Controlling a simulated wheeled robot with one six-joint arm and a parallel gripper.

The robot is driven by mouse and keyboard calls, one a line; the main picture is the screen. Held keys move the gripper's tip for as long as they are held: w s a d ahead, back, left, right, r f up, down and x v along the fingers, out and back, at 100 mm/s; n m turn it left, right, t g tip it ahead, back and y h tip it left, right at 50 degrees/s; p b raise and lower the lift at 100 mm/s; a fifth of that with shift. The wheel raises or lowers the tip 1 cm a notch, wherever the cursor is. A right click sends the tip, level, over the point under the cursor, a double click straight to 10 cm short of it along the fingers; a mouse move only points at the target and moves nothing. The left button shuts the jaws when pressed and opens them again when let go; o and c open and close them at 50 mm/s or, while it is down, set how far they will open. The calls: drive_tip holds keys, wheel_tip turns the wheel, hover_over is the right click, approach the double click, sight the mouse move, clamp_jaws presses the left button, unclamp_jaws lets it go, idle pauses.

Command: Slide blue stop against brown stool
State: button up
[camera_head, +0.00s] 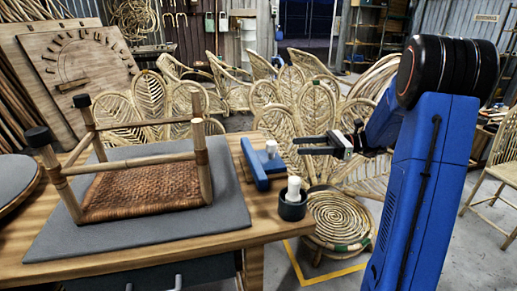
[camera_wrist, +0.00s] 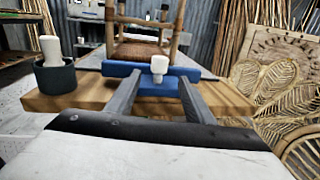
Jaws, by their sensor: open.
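The brown stool lies upside down on the table, its woven seat (camera_head: 146,190) on a grey mat and its legs up. It also shows behind the stop in the wrist view (camera_wrist: 140,50). The blue stop (camera_head: 258,168) stands at the table's right side, beside the mat, with a visible gap to the stool. A white knob (camera_head: 271,148) rises from it. My gripper (camera_head: 298,144) is open and empty, to the right of the knob and apart from it. In the wrist view, the knob (camera_wrist: 159,66) appears between the open fingertips (camera_wrist: 159,80).
The grey mat (camera_head: 95,232) covers much of the table (camera_head: 240,235). Rattan panels and a coiled rattan seat (camera_head: 340,220) stand beyond the table's right edge.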

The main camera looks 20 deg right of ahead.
sight(260, 158)
drive_tip(key=a, duration=0.5)
drive_tip(key=w+a, duration=0.1)
drive_tip(key=a, duration=0.4)
drive_tip(key=w+a, duration=0.1)
drive_tip(key=a, duration=0.4)
drive_tip(key=shift+w, duration=0.2)
